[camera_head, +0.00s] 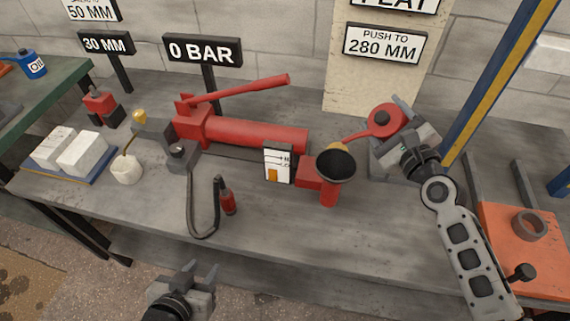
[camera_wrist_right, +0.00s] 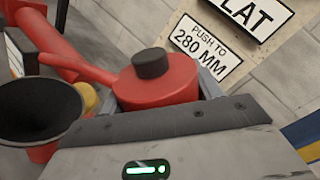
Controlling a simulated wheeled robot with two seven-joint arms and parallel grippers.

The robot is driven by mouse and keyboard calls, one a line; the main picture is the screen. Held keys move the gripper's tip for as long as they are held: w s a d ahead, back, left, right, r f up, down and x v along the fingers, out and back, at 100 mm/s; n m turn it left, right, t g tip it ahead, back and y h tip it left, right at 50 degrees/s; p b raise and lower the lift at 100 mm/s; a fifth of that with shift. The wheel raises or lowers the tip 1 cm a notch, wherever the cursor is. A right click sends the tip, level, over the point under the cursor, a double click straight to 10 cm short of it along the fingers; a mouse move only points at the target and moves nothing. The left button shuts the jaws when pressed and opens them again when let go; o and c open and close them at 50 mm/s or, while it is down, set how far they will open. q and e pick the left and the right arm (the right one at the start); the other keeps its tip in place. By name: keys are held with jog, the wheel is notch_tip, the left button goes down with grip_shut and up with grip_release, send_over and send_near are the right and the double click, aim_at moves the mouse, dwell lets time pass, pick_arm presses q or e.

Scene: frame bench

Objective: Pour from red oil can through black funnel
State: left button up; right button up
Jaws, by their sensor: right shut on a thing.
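The red oil can (camera_head: 384,120) is held by my right gripper (camera_head: 398,128), with its dark cap facing up. Its thin spout points left toward the black funnel (camera_head: 336,167), ending near the far side of the rim; I cannot tell if the tip is over the mouth. The wrist view shows the can (camera_wrist_right: 158,82) between the jaws and the funnel (camera_wrist_right: 38,110) at left. The funnel stands, mouth up, on the red pump's right end (camera_head: 310,172). No oil stream shows. My left gripper (camera_head: 198,272) is open and empty at the bench's front edge.
The red pump (camera_head: 255,135) with its raised handle lies along the bench (camera_head: 130,215). A gauge card (camera_head: 278,163) stands beside the funnel. A black hose, white cup (camera_head: 126,170) and white blocks are at left; an orange plate (camera_head: 520,245) and blue-yellow post are at right.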

jog(key=shift+r, duration=0.2)
jog(key=shift+r+n+p, duration=0.35)
jog(key=shift+n+p, duration=0.05)
jog(key=shift+p, duration=0.05)
jog(key=shift+a+r, duration=0.1)
jog(key=shift+s+r+p, duration=0.1)
jog(key=shift+r+p, duration=0.05)
jog(key=shift+p, duration=0.2)
jog(key=shift+r+n, duration=0.1)
jog(key=shift+n, duration=0.3)
jog(key=shift+a, duration=0.1)
jog(key=shift+a+r+n+p, duration=0.15)
jog(key=shift+r+n+p, duration=0.15)
jog(key=shift+n+p, duration=0.15)
